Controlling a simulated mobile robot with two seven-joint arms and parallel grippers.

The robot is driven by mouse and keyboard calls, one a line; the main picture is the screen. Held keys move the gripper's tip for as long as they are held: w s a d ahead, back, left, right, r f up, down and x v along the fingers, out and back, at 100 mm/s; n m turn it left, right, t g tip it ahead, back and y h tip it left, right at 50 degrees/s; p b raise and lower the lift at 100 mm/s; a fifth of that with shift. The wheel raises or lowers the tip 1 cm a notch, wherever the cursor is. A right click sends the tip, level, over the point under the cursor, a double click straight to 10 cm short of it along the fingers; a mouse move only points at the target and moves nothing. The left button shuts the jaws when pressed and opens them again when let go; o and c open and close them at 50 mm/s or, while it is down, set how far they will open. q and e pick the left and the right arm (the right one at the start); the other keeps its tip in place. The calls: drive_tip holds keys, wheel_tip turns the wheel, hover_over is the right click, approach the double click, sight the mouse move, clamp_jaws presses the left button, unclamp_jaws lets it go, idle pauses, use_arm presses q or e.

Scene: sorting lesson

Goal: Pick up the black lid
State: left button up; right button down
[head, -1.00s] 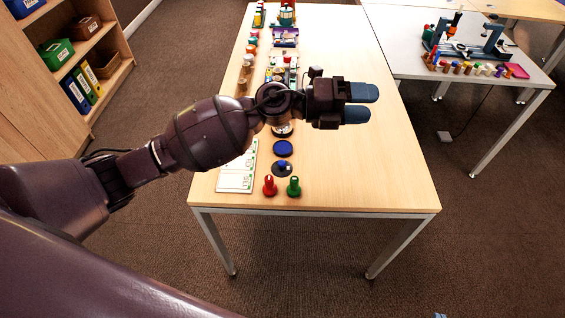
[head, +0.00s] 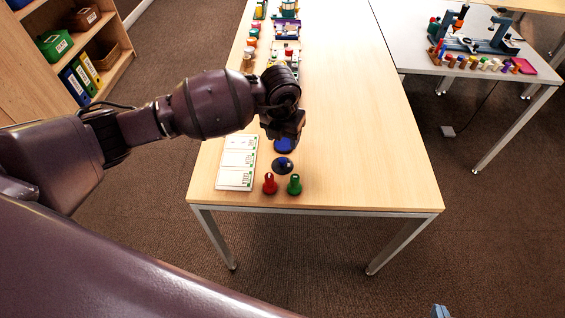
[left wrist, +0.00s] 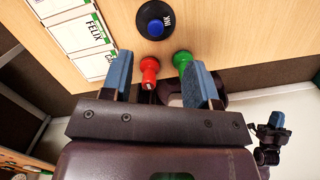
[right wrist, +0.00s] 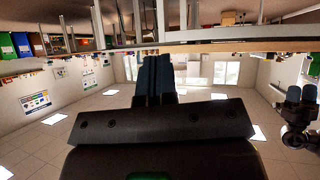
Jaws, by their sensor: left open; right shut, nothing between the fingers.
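The black lid (head: 277,168), a round disc with a blue knob and a white label, lies on the table near its front edge. In the left wrist view the lid (left wrist: 146,27) is beyond my fingertips, its label reading INK. My left gripper (left wrist: 157,68) is open and empty, pointing down over the table and apart from the lid. In the head view its wrist hangs just behind the lid, and its fingers are mostly hidden. My right gripper (right wrist: 154,78) is shut and empty, away from the table; a tip shows at the head view's bottom edge.
A red peg-shaped piece (head: 270,184) and a green one (head: 294,185) stand in front of the lid. The table's right side (head: 370,150) is clear.

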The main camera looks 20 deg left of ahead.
use_arm(q)
drive_tip(key=b, duration=0.1)
hover_over(282, 159)
drive_tip(key=f, duration=0.5)
drive_tip(key=shift+d+f, duration=0.2)
drive_tip(key=shift+d, duration=0.2)
drive_tip(key=shift+a+f+b, duration=0.15)
drive_tip(key=shift+f+b, duration=0.1)
drive_tip(key=shift+f, duration=1.1)
drive_tip(key=shift+a+f+b, duration=0.15)
drive_tip(key=shift+f+b, duration=0.1)
drive_tip(key=shift+f, duration=1.1)
drive_tip(key=shift+r, duration=0.15)
drive_tip(key=c, duration=1)
